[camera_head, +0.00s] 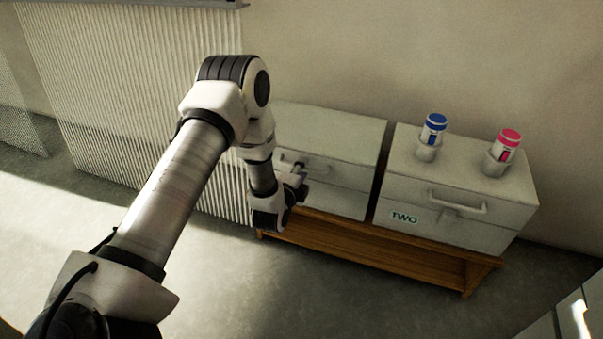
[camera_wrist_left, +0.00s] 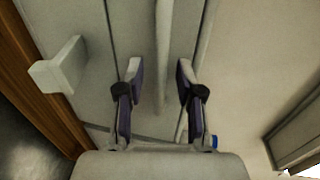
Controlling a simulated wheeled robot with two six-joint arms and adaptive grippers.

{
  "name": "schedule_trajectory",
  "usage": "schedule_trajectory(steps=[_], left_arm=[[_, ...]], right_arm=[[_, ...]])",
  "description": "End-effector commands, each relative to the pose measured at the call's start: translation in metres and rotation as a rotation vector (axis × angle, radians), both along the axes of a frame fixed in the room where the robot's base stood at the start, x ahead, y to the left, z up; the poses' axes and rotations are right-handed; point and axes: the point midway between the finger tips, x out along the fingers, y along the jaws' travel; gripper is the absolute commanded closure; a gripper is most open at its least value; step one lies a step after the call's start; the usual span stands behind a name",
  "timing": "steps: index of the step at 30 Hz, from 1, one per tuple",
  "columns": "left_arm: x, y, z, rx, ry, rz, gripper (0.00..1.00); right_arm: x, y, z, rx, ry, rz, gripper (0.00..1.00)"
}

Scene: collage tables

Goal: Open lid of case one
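The left white case (camera_head: 335,135) stands beside a case labelled TWO; no label on it can be read, as my left arm covers part of its front. Its lid (camera_head: 340,122) is shut. A handle (camera_head: 318,164) is on its front. My left gripper (camera_head: 299,180) is at that front, near the handle. In the left wrist view, a pale bar (camera_wrist_left: 163,45), which looks like the handle, runs between the two fingers of my left gripper (camera_wrist_left: 160,68). The fingers are apart, with gaps to the bar. A pale latch block (camera_wrist_left: 58,68) shows left of them. My right gripper is not in view.
The case labelled TWO (camera_head: 465,185) stands close on the right, shut, with a blue-capped bottle (camera_head: 433,130) and a pink-capped bottle (camera_head: 505,146) in holders on top. Both cases stand on a wooden table (camera_head: 420,251). A ribbed radiator (camera_head: 100,95) is at the left. The wall is behind.

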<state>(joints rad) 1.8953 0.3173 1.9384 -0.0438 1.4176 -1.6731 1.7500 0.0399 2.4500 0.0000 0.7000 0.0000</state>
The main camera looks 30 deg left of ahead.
Motion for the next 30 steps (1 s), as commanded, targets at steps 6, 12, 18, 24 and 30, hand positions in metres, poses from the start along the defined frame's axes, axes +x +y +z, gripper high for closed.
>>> schedule_trajectory(steps=[6,12,18,24,30], left_arm=[[0.000,0.000,0.000,0.000,0.000,0.000,0.99],[0.000,0.000,0.000,0.000,0.000,0.000,1.00],[0.001,0.000,0.009,-0.003,0.013,0.000,1.00],[0.006,0.001,0.034,-0.017,0.070,-0.001,1.00],[0.019,0.004,0.076,-0.046,0.188,0.000,1.00]], right_arm=[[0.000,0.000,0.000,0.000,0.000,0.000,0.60],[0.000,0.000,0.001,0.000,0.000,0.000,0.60],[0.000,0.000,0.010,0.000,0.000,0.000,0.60],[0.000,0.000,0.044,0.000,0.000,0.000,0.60],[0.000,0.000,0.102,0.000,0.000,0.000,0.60]])
